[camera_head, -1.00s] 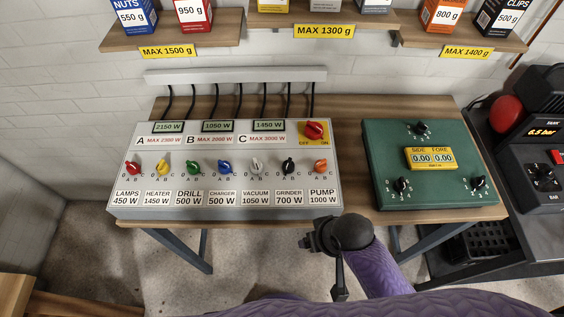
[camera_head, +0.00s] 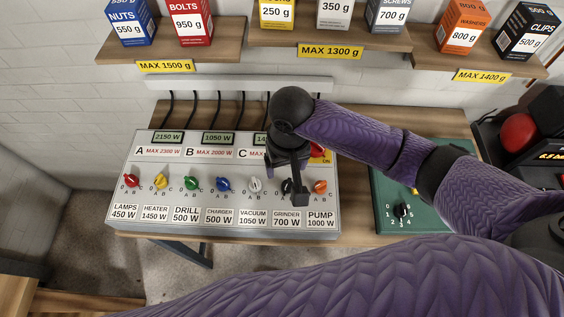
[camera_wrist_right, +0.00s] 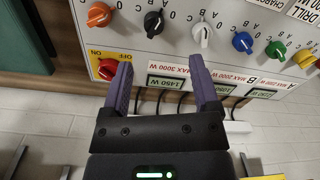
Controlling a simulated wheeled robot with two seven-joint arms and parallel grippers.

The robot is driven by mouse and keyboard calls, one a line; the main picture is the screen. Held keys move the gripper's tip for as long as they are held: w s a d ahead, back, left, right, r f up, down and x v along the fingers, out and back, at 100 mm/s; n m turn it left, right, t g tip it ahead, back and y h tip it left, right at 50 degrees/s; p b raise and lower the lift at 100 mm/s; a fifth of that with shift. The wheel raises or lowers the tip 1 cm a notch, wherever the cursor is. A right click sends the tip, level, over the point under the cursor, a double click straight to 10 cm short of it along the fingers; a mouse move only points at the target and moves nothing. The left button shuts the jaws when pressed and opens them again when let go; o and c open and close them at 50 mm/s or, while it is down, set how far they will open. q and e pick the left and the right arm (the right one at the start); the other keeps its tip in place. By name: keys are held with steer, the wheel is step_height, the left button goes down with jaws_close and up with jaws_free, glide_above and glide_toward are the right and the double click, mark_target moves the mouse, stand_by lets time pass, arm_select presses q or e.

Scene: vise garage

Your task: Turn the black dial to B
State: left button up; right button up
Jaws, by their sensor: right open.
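The black dial, above the GRINDER 700 W label, is on the grey panel (camera_head: 130,215). In the head view the black dial (camera_head: 286,187) is partly covered by my right gripper (camera_head: 297,198). In the right wrist view the black dial (camera_wrist_right: 153,23) is fully visible, beyond the fingertips and roughly between their lines. My right gripper (camera_wrist_right: 162,64) is open and empty, with its fingers over the panel and apart from the dial. Letters O, A, B and C ring the dial; I cannot tell surely which one it points at. My left gripper is out of view.
The orange dial (camera_wrist_right: 99,14) and white dial (camera_wrist_right: 201,34) flank the black one. A red knob on a yellow OFF/ON plate (camera_wrist_right: 108,68) is close to one finger. A green box (camera_head: 381,208) stands to the right. Shelves with boxes hang above.

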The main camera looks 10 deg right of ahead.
mark_target(288, 183)
steer(key=shift+w+d+f, duration=0.1)
steer(key=shift+w+d, duration=0.25)
steer(key=shift+w, duration=0.2)
steer(key=f+b, duration=0.1)
steer(key=f, duration=0.3)
steer(key=f+b, duration=0.2)
steer(key=f, duration=0.2)
steer(key=shift+s+f, duration=0.2)
steer(key=shift+f, duration=0.55)
steer(key=c, duration=0.9)
steer(key=shift+r, duration=0.1)
jaws_close()
